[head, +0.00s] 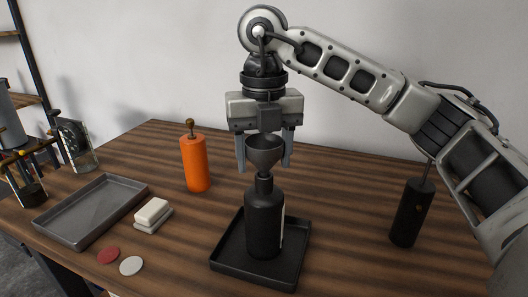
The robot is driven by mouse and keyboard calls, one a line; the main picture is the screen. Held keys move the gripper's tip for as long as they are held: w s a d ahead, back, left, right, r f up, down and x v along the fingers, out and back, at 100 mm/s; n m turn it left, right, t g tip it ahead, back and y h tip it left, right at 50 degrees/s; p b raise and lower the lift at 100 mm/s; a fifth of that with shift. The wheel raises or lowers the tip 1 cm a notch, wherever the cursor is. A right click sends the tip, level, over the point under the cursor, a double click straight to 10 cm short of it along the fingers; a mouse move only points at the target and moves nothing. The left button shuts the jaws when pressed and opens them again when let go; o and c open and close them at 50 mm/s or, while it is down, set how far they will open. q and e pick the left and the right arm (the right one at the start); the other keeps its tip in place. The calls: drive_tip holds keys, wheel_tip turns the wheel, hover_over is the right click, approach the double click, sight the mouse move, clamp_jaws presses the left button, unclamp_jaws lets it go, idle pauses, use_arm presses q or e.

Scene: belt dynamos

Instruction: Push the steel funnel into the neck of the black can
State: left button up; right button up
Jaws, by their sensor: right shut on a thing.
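The steel funnel (266,151) is upright between the fingers of my right gripper (264,164), which is shut on it. The gripper points straight down. The black can (263,224) stands upright directly below, in a dark square tray (227,250). The funnel's narrow spout lines up with the can's neck (264,184) and meets its top edge in the picture. I cannot tell whether the spout tip is inside the neck or just above it. My left gripper is not in view.
An orange bottle (195,164) stands behind left of the can. A grey tray (93,211), white blocks (152,213) and two discs (131,265) lie at left. A black cylinder (408,214) with a thin rod stands at right. Bare wooden table (335,205) lies between.

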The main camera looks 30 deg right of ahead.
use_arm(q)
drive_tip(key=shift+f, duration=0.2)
use_arm(e)
drive_tip(key=shift+f, duration=0.3)
drive_tip(key=o, duration=1.1)
drive_tip(key=shift+o, duration=0.2)
use_arm(q)
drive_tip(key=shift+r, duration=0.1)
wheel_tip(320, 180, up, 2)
drive_tip(key=p, duration=0.3)
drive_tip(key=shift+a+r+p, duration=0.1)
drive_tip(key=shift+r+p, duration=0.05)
drive_tip(key=shift+p, duration=0.2)
use_arm(e)
wheel_tip(320, 180, up, 16)
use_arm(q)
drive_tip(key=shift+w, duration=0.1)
